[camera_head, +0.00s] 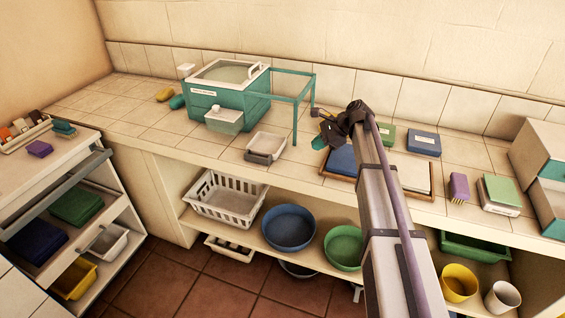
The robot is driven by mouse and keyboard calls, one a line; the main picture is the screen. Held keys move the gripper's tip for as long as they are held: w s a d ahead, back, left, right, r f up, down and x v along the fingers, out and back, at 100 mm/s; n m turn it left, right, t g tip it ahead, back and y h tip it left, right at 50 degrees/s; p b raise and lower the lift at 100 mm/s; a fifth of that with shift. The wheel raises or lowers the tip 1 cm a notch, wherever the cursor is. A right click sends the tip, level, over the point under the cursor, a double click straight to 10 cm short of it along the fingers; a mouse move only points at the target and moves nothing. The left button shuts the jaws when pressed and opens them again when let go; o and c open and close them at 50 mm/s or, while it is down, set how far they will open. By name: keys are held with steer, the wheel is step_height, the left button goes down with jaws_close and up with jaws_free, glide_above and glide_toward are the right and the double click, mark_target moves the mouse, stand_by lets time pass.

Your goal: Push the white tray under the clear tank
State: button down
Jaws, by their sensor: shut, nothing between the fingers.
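The white tray (270,139) is a small shallow tray on the tiled counter, with a grey block-like part at its near edge. It sits to the right of the teal washbasin unit and near the teal frame's leg. The clear tank (224,122) is a small see-through box with a white knob on top, at the front of the teal unit. The tray is apart from it, to its right and slightly nearer. My gripper (321,128) is shut and empty, to the right of the tray and apart from it. My arm hides some counter behind it.
The teal unit (258,104) has an open frame (295,72) reaching right. A yellow and a green item lie left of it. A blue pad (343,160), boxes and a purple sponge (459,187) lie to the right. The counter's front edge is close to the tray.

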mark_target(276, 157)
steer(key=a+f+m+b, duration=0.1)
steer(key=a+f+b, duration=0.1)
steer(key=w+a+f+m+b, duration=0.1)
steer(key=a+f+b, duration=0.1)
steer(key=w+a+f+m+b, duration=0.1)
steer(key=a+f+m+b, duration=0.1)
steer(key=a+b, duration=0.1)
steer(key=shift+f+y, duration=0.15)
steer(key=shift+y, duration=0.25)
steer(key=shift+w+a, duration=0.25)
steer(key=shift+a, duration=0.9)
steer(key=shift+w+a, duration=0.25)
steer(key=shift+a, duration=0.9)
